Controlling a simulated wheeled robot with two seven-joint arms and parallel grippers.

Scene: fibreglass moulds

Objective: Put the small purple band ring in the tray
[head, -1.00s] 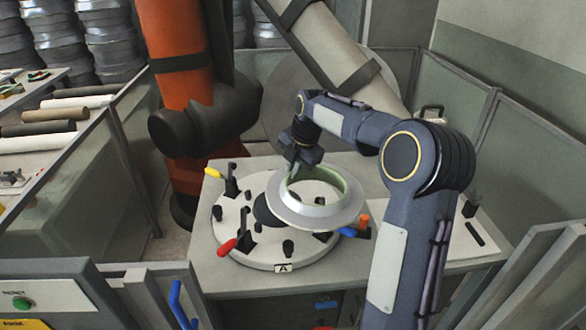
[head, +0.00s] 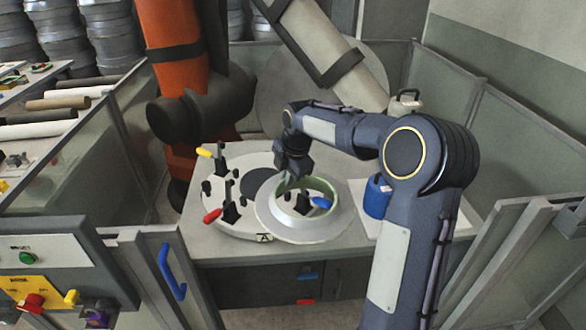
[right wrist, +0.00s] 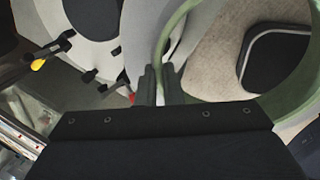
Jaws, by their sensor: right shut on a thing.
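I see no ring with a clear purple band. My right gripper (head: 290,180) is shut on the wall of a pale grey flanged ring (head: 338,222) with a green inner wall. The ring is above the right part of a round white fixture plate (head: 225,215) on the table. A blue-handled clamp shows within its opening. In the right wrist view the fingers (right wrist: 160,88) pinch the ring's green wall (right wrist: 230,20). I cannot make out a tray for certain; a white flat surface (head: 440,222) lies at the table's right. My left gripper is out of view.
The plate carries clamps with yellow (head: 204,152) and red (head: 212,215) handles. A blue container (head: 376,197) stands right of the ring. Screens and a railing with a blue handle (head: 170,272) enclose the table. A control panel (head: 50,285) with a small purple part is at front left.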

